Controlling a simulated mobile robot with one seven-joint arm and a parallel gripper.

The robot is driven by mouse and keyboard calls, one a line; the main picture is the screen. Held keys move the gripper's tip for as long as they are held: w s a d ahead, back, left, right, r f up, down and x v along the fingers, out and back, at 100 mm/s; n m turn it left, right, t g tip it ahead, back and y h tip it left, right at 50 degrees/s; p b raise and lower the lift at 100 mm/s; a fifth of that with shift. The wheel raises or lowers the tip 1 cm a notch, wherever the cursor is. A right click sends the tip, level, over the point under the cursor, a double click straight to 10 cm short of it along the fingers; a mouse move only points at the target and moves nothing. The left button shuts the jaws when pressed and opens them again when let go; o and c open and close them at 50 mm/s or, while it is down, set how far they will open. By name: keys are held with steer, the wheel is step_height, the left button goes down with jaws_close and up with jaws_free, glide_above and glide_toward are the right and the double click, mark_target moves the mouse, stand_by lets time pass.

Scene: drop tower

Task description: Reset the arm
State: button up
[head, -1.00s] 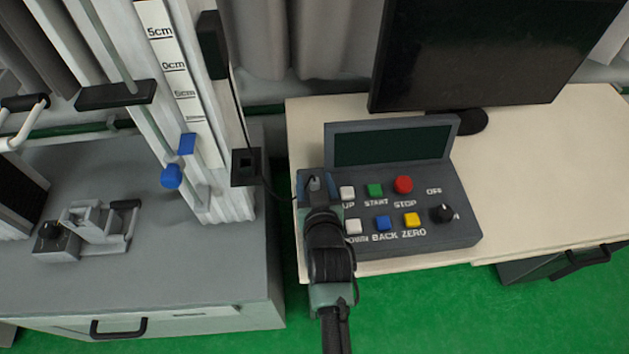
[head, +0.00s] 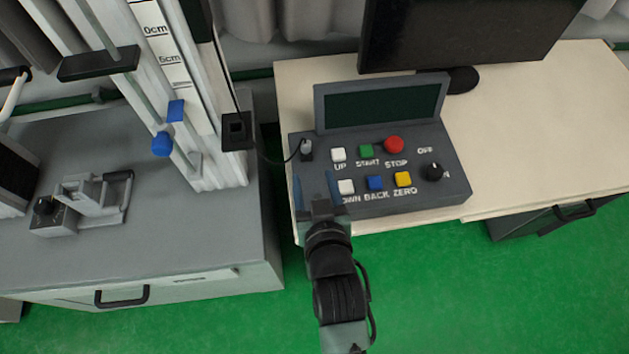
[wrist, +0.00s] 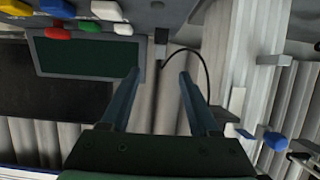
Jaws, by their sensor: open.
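My gripper (head: 318,187) is in the head view at the front left edge of the control box (head: 452,195). Its two blue fingers are apart with nothing between them. The wrist view also shows the open gripper (wrist: 157,75), with the control box's dark screen (wrist: 85,57) to the left of the fingers. The box carries white, green, red, blue and yellow buttons and a black knob (head: 435,171). My wrist and forearm reach up from the bottom of the head view and hide part of the box's front left corner.
The drop tower (head: 185,85) stands on a grey cabinet (head: 215,235) at left, with blue knobs and a small clamp device (head: 95,200). A monitor (head: 460,35) stands behind the control box on the cream table (head: 540,130). A black cable links tower and box. Green floor is free in front.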

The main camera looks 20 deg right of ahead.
steer(key=shift+s+a+r, duration=0.1)
steer(key=shift+s, duration=0.1)
stand_by(0.4)
steer(key=w+a+r+n+t+y+p, duration=0.1)
steer(key=w+a+r+t, duration=0.3)
steer(key=r, duration=1.2)
steer(key=w+a+r+t+p, duration=0.1)
steer(key=w+r+t+p, duration=0.35)
steer(key=r, duration=1.15)
steer(key=s+a+r+t+y, duration=0.1)
steer(key=s+a+r+t, duration=0.1)
steer(key=r, duration=0.8)
steer(key=s+a+r+n+t+y, duration=0.1)
steer(key=s+a+r+t, duration=0.1)
steer(key=r, duration=0.9)
steer(key=s+a+r+n+t, duration=0.1)
steer(key=s+a+r, duration=0.3)
steer(key=r, duration=0.6)
steer(key=shift+s+r+t+y, duration=0.4)
steer(key=shift+s+t, duration=0.05)
steer(key=shift+s, duration=0.35)
